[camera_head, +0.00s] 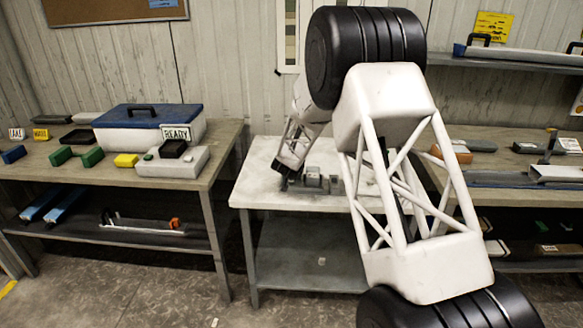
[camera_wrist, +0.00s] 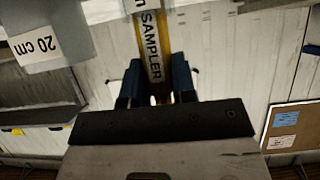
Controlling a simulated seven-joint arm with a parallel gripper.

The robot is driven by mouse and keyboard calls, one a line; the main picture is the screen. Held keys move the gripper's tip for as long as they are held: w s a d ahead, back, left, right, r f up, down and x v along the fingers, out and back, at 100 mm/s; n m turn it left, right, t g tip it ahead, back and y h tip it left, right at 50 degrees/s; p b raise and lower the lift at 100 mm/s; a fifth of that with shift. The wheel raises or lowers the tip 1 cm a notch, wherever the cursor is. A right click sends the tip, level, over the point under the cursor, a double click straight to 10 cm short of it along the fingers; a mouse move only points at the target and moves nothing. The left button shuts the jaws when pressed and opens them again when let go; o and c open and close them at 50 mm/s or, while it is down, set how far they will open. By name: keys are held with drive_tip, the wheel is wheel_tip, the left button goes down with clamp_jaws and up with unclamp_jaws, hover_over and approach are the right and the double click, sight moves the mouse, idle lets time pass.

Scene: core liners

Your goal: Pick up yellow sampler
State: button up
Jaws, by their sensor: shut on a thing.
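The yellow sampler (camera_wrist: 138,38) shows in the wrist view as a narrow yellow bar with a white label reading SAMPLER. It runs from the top edge down between the two blue fingers of my gripper (camera_wrist: 155,78). My gripper is shut on it. The sampler's upper end is cut off by the frame, and its lower end is hidden behind the gripper body. In the head view my arm reaches over the middle white-topped table (camera_head: 262,190). I cannot make out the sampler there.
A grey piece labelled 20 cm (camera_wrist: 38,45) is close at the upper left of the wrist view. Grey fixtures (camera_head: 318,180) stand on the middle table. The right bench is cluttered.

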drive_tip(key=shift+r, duration=4.95)
